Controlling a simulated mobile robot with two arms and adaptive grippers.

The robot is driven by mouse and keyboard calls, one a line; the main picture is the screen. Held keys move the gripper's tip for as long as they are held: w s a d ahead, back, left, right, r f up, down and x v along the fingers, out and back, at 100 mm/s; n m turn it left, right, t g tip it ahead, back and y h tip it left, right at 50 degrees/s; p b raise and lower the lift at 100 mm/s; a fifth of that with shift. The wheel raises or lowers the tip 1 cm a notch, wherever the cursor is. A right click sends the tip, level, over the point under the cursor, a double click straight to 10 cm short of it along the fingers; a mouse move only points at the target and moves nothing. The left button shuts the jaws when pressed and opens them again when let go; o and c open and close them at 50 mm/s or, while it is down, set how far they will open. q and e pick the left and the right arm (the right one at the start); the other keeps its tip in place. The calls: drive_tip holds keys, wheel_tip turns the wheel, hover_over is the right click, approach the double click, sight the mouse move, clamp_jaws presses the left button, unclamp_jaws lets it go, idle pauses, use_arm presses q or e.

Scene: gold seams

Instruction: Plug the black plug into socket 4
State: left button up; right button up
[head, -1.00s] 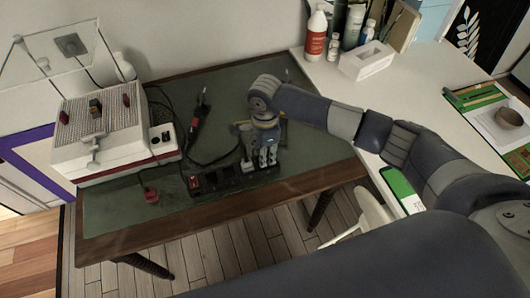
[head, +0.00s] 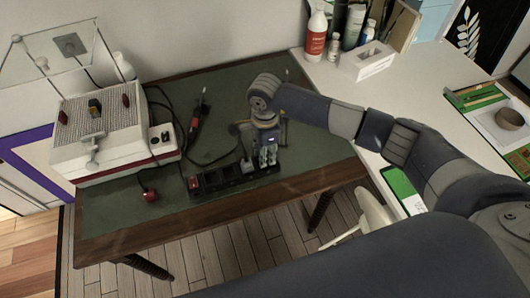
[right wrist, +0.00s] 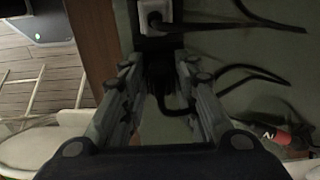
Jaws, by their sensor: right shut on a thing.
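A black power strip (head: 222,184) lies along the front edge of the green-topped table, with a red switch at its left end. A white plug (right wrist: 155,14) sits in one of its sockets; it also shows in the head view (head: 247,165). My right gripper (head: 267,160) points down at the right end of the strip. In the right wrist view its fingers (right wrist: 160,88) are closed around the black plug (right wrist: 160,76), whose cable bends away beneath. The plug is at the strip's end, but I cannot tell whether it is seated. Socket numbers are not readable. My left gripper is not in view.
A white and red machine (head: 115,135) stands on the table's left. A dark tool with a red part (head: 195,127) and loose black cables lie behind the strip. A red round object (head: 150,195) lies left of it. A white desk (head: 400,110) with bottles adjoins at right.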

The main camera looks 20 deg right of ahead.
drive_tip(key=shift+f+b, duration=0.65)
drive_tip(key=o, duration=1.1)
drive_tip(key=shift+o, duration=0.2)
drive_tip(key=shift+r, duration=0.2)
wheel_tip(320, 180, up, 12)
drive_tip(key=shift+f, duration=0.15)
